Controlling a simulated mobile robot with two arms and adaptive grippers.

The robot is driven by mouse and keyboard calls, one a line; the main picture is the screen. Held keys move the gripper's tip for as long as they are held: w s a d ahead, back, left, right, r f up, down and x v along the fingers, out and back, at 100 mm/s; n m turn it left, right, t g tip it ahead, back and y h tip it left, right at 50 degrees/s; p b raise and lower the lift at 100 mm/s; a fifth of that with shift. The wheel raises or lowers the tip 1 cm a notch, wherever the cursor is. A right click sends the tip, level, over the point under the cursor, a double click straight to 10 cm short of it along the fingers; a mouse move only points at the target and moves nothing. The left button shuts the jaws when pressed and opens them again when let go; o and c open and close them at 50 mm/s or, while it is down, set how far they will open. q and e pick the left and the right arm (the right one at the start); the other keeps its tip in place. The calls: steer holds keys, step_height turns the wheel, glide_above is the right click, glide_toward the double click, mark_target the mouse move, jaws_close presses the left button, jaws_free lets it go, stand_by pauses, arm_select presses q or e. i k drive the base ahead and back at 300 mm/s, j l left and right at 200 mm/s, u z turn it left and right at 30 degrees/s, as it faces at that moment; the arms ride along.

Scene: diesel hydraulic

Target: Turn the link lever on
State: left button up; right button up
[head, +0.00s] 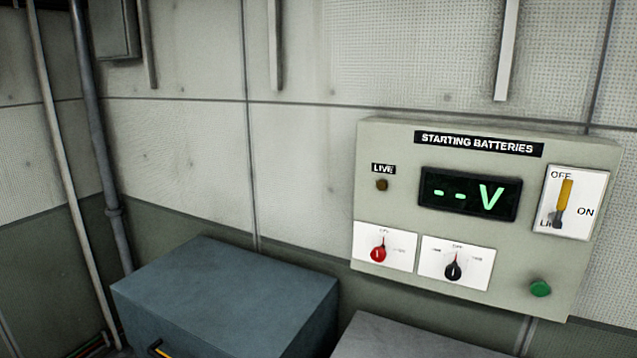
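A link lever (565,200) with a yellow handle sits on a white plate at the right end of a grey-beige wall panel (400,140) titled "STARTING BATTERIES". The plate reads "OFF" at its top, "ON" at its right and a partly covered word starting "LI" at its lower left. The lever's handle points up, towards "OFF", from a grey pivot low on the plate. Neither of my grippers shows in the head view.
The panel also carries a green "--V" display (470,195), a dark "LIVE" lamp (381,185), a red knob (378,254), a black knob (453,270) and a green button (540,288). A blue-grey box (225,285) and a grey surface (400,338) stand below. Pipes (95,130) run at left.

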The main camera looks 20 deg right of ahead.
mark_target(555, 218)
steer(key=z, duration=1.9)
